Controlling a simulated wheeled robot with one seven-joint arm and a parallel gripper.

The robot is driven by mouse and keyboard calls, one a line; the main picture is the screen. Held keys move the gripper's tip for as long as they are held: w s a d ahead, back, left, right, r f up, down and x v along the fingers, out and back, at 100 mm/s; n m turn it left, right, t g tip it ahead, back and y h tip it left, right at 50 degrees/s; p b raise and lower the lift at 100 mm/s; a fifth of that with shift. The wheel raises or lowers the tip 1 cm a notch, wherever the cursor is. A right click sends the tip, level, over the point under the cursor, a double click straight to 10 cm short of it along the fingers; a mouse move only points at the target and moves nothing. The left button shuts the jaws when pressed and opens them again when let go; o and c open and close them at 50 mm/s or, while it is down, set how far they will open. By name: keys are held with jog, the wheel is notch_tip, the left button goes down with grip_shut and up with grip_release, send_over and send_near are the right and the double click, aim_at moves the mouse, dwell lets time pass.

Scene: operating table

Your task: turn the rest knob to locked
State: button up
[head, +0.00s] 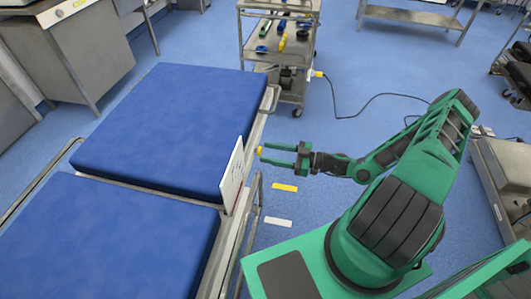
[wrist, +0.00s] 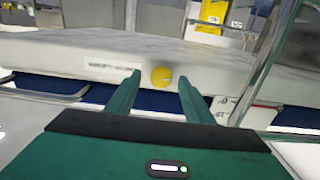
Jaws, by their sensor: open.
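The rest knob (wrist: 161,77) is a round yellow knob on the face of a pale panel in the wrist view. In the head view the knob (head: 259,150) shows at the panel's right side. The white panel (head: 232,178) stands upright at the edge of the blue operating table. My gripper (head: 271,154) is open and points at the panel, with the knob near its fingertips. In the wrist view my gripper's fingers (wrist: 160,84) appear on either side of the knob, apart from it. I cannot tell the knob's turned position.
The blue table pads (head: 170,125) fill the left side, with a metal rail (head: 257,205) along their edge. A trolley (head: 280,45) with tools stands at the back. Yellow (head: 285,187) and white (head: 278,222) strips mark the floor.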

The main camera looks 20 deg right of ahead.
jog(key=shift+w+a, duration=0.35)
jog(key=shift+a, duration=0.25)
